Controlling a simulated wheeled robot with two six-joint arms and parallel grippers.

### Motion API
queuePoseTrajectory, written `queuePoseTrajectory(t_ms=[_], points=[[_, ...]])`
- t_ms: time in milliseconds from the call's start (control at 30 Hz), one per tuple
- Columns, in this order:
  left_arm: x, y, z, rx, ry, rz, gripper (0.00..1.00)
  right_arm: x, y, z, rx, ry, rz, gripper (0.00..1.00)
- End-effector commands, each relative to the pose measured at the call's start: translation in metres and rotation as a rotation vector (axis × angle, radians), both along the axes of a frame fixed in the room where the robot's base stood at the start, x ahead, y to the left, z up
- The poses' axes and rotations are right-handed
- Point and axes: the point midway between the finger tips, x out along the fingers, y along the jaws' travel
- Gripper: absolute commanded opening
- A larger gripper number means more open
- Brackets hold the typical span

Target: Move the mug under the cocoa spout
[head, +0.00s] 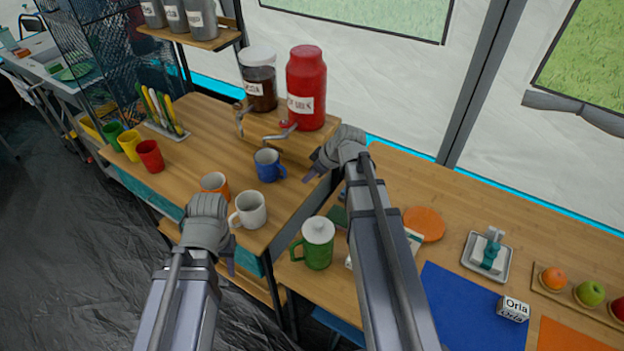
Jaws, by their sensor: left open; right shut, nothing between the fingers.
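A blue mug (268,165) stands upright on the wooden counter, in front of the dispensers. A white mug (250,209) and an orange mug (215,183) stand nearer to me. A clear dispenser (259,80) with dark brown contents and a partly readable label ending in "OA" has a metal spout (240,118). The red dispenser (306,88) beside it has its own spout (280,131), just above and behind the blue mug. My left gripper (208,228) is open and empty, in front of the orange and white mugs. My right gripper (318,170) is shut and empty, right of the blue mug.
Green, yellow and red cups (150,155) and a utensil holder (168,130) stand at the left. A shelf (195,38) with canisters is above.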

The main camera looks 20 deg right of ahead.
Motion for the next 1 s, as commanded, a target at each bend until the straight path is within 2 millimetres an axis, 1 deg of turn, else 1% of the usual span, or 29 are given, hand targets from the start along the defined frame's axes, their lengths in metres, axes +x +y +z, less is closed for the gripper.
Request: queuePoseTrajectory(t_ms=[33, 200, 333, 400, 600, 767, 1000], points=[[0.0, 0.0, -0.015, 0.0, 0.0, 0.0, 0.43, 0.005, 0.003, -0.015, 0.0, 0.0, 0.002, 0.0], [0.0, 0.0, -0.038, 0.0, 0.0, 0.0, 0.43, 0.016, 0.012, -0.038, -0.001, 0.0, 0.001, 0.0], [0.0, 0.0, -0.053, 0.0, 0.0, 0.0, 0.43, 0.023, 0.018, -0.053, -0.002, 0.0, 0.0, 0.0], [0.0, 0.0, -0.046, 0.0, 0.0, 0.0, 0.43, 0.033, 0.025, -0.046, -0.001, 0.0, 0.002, 0.0], [0.0, 0.0, -0.045, 0.0, 0.0, 0.0, 0.43, 0.048, 0.038, -0.045, 0.0, 0.001, 0.001, 0.0], [0.0, 0.0, -0.045, 0.0, 0.0, 0.0, 0.43, 0.052, 0.042, -0.046, -0.001, 0.001, 0.0, 0.0], [0.0, 0.0, -0.046, 0.0, 0.0, 0.0, 0.43, 0.052, 0.043, -0.046, -0.001, 0.0, -0.001, 0.0]])
